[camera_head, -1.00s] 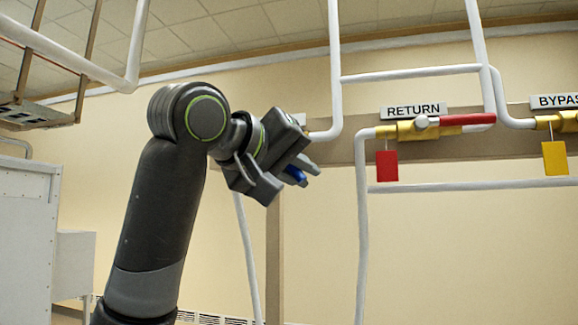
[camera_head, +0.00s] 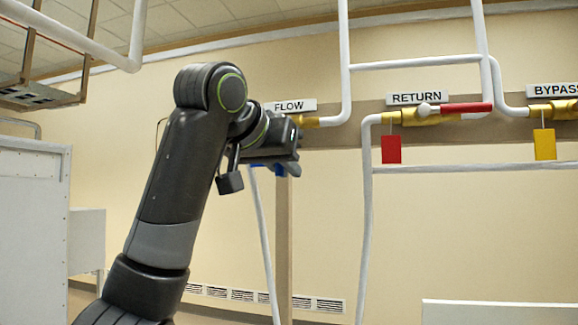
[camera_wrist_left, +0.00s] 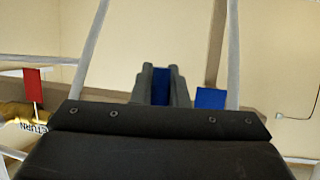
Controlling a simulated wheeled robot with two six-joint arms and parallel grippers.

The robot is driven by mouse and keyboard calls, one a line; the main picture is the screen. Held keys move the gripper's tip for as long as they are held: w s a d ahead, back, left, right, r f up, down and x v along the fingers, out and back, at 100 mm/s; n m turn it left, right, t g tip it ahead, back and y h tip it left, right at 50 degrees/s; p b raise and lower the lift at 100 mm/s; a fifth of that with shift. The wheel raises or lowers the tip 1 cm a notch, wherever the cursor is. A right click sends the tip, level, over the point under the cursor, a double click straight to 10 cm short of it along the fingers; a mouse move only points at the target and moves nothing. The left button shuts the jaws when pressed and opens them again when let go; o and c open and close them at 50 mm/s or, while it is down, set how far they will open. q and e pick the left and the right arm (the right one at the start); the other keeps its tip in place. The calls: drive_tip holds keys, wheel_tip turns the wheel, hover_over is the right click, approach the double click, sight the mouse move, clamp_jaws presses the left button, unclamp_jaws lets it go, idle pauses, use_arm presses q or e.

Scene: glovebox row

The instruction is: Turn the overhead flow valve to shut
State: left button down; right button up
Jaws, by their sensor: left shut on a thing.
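The flow valve's brass body (camera_head: 308,121) shows at the pipe's end, just right of and below the FLOW sign (camera_head: 289,106). My left gripper (camera_head: 288,162) is in front of and below it, covering most of the valve. In the left wrist view, my gripper's two fingers (camera_wrist_left: 161,70) are shut on a blue part, which looks like the flow valve's handle (camera_wrist_left: 161,88). A blue square, likely a tag (camera_wrist_left: 210,98), hangs just right of the fingers. The handle's angle to the pipe cannot be told. My right gripper is not in view.
The return valve (camera_head: 432,117) has a red handle (camera_head: 466,108) and red tag (camera_head: 391,149). The bypass valve (camera_head: 553,110) with a yellow tag (camera_head: 544,144) is farther right. White pipes (camera_head: 366,220) surround the valves. A grey cabinet (camera_head: 32,230) stands at left.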

use_arm(q)
drive_tip(key=shift+f, duration=0.1)
idle(0.4)
drive_tip(key=c, duration=1.5)
unclamp_jaws()
drive_tip(key=shift+a, duration=0.1)
drive_tip(key=shift+o, duration=0.3)
drive_tip(key=b+v, duration=0.9)
drive_tip(key=v, duration=0.8)
drive_tip(key=shift+s+r, duration=0.2)
drive_tip(key=shift+w, duration=0.1)
